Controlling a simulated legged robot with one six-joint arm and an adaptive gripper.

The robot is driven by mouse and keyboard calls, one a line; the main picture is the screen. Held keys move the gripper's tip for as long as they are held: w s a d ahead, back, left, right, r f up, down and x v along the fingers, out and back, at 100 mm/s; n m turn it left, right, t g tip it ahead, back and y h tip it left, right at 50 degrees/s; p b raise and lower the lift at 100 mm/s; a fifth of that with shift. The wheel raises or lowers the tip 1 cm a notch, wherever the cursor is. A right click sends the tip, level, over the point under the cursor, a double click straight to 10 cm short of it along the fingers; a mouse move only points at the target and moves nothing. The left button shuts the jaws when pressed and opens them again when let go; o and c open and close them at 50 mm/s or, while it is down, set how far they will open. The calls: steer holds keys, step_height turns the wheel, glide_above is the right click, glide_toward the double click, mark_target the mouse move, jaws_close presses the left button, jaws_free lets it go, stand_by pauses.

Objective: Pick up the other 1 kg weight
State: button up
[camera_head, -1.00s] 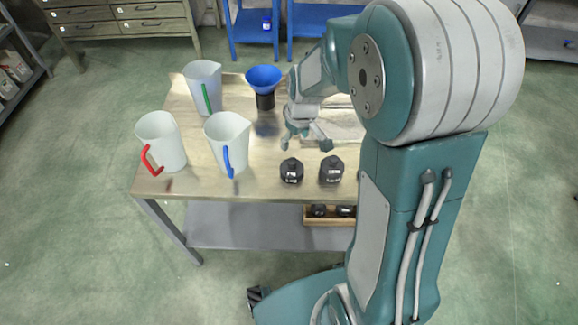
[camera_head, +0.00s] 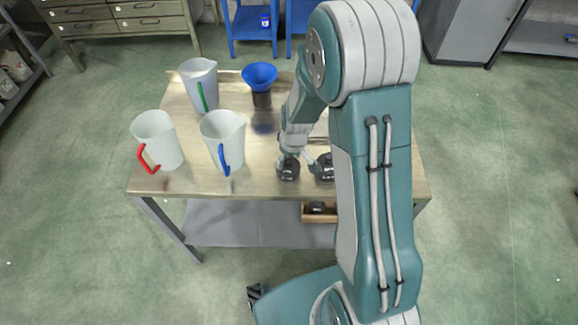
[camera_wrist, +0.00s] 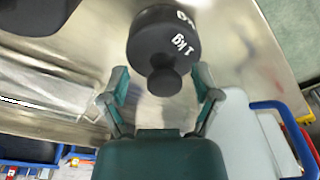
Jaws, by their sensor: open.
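A dark 1 kg weight (camera_wrist: 165,45) with a knob sits at the top middle of the wrist view, its "1 kg" label showing. It is the left weight (camera_head: 288,171) of two on the table in the head view. My gripper (camera_wrist: 162,88) is open, one finger on each side of the knob; I cannot tell whether they touch it. In the head view my gripper (camera_head: 298,160) is low over the table at the weights. The second dark weight (camera_head: 325,168) stands just to the right, partly hidden by my arm. It also shows at the wrist view's top left (camera_wrist: 38,14).
Three jugs stand left on the table (camera_head: 265,184): red-handled (camera_head: 160,138), blue-handled (camera_head: 222,135) and green-handled (camera_head: 200,82). A blue funnel (camera_head: 260,74) sits on a dark holder at the back. A wooden box (camera_head: 308,215) with dark contents is on the lower shelf.

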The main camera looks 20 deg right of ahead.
steer(key=shift+a, duration=0.3)
jaws_close()
steer(key=shift+d+r, duration=0.1)
steer(key=shift+r, duration=0.05)
